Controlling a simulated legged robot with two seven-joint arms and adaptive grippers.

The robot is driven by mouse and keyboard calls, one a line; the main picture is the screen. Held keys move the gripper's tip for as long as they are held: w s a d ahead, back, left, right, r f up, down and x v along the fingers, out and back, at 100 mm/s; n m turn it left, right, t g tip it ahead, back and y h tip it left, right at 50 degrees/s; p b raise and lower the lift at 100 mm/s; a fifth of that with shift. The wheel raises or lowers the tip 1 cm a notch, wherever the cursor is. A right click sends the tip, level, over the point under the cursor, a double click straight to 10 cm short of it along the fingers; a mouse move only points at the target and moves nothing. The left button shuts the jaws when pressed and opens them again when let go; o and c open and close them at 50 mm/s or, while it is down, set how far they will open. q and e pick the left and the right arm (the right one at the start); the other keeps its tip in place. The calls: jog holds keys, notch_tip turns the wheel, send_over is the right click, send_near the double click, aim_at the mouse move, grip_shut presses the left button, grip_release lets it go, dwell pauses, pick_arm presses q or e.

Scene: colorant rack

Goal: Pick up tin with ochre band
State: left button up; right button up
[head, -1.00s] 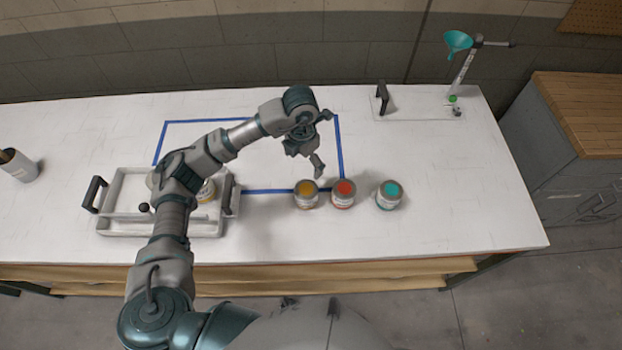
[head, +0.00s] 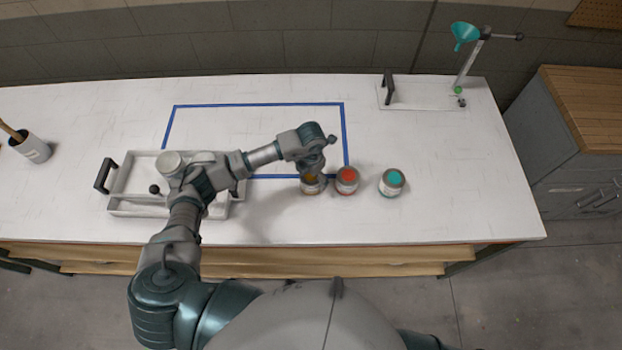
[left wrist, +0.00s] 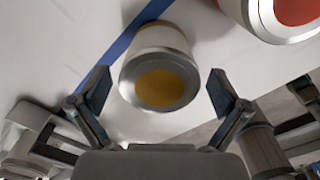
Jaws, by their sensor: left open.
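The tin with the ochre top (head: 311,187) stands on the white bench at the front edge of the blue tape outline. In the head view my left gripper (head: 315,172) is right over it and hides part of it. In the left wrist view the ochre-topped tin (left wrist: 160,75) lies between the two open fingers of my left gripper (left wrist: 160,92). A gap shows on both sides, so the fingers do not touch it. My right gripper is not in view.
A red-topped tin (head: 347,181) stands close to the right of the ochre one, and a teal-topped tin (head: 391,182) farther right. A tray (head: 125,208) holding a white tin (head: 169,163) is at the left. The taped area (head: 250,125) is mostly clear.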

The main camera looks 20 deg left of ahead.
pick_arm(q)
notch_tip(320, 180, down, 2)
jog(key=shift+a, duration=0.1)
jog(key=c, duration=1.3)
jog(key=shift+r, duration=0.15)
